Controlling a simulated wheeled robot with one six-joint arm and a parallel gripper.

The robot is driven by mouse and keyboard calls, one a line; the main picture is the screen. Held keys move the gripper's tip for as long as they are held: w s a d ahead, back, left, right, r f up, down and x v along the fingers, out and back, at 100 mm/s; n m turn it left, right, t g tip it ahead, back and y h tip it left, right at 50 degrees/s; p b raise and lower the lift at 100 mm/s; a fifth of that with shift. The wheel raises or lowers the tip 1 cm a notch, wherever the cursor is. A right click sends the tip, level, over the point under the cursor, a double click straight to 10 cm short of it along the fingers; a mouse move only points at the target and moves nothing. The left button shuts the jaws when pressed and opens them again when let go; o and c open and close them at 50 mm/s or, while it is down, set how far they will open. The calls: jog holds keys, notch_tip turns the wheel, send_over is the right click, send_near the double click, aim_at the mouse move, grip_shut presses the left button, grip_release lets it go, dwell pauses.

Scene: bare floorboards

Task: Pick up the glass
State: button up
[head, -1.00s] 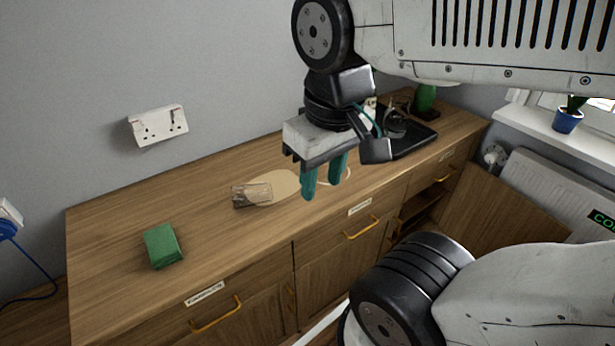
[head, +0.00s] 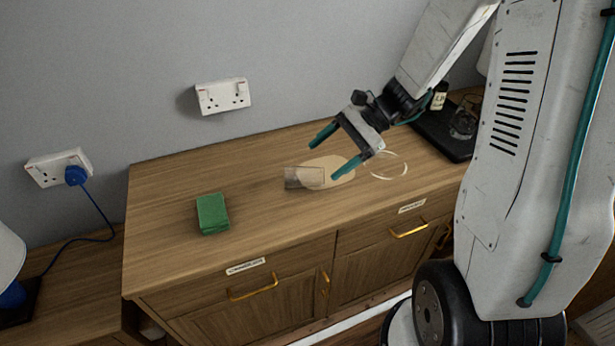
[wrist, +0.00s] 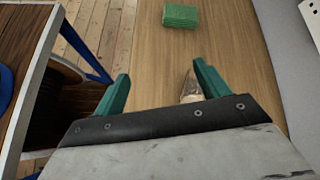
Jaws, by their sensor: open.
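The glass (head: 297,178) is clear and seems to lie on its side on the wooden counter, against the left end of a pale oval board. My gripper (head: 324,161) is open and empty, tilted down from the right, with its two teal fingers pointing left toward the glass. In the head view the fingertips appear just behind and to the right of the glass. In the wrist view my gripper (wrist: 160,70) has the glass (wrist: 190,86) partly showing beside its right finger; the rest is hidden by the gripper.
A green block (head: 212,213) sits on the counter left of the glass. The pale board (head: 341,167) and a thin ring (head: 390,166) lie to the right. A dark tray (head: 440,137) with items is further right. The wall with sockets (head: 222,96) stands behind.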

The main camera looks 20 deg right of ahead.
aim_at(321, 172)
jog(key=w+d+f+m+t, duration=0.1)
jog(key=w+d+f+m, duration=0.1)
jog(key=f, duration=0.1)
jog(key=w+d+f+m+t+y, duration=0.1)
jog(key=w+d+f+m+t, duration=0.1)
jog(key=f+m, duration=0.1)
jog(key=w+d+f+m+t, duration=0.1)
jog(key=w+d+f+m, duration=0.1)
jog(key=f, duration=0.2)
jog(key=shift+f+m+y, duration=0.1)
jog(key=shift+m+y, duration=0.2)
jog(key=shift+w+f, duration=0.15)
jog(key=shift+f, duration=0.15)
jog(key=x, duration=0.7)
jog(key=shift+a+r, duration=0.2)
jog(key=shift+a, duration=0.25)
jog(key=c, duration=1.2)
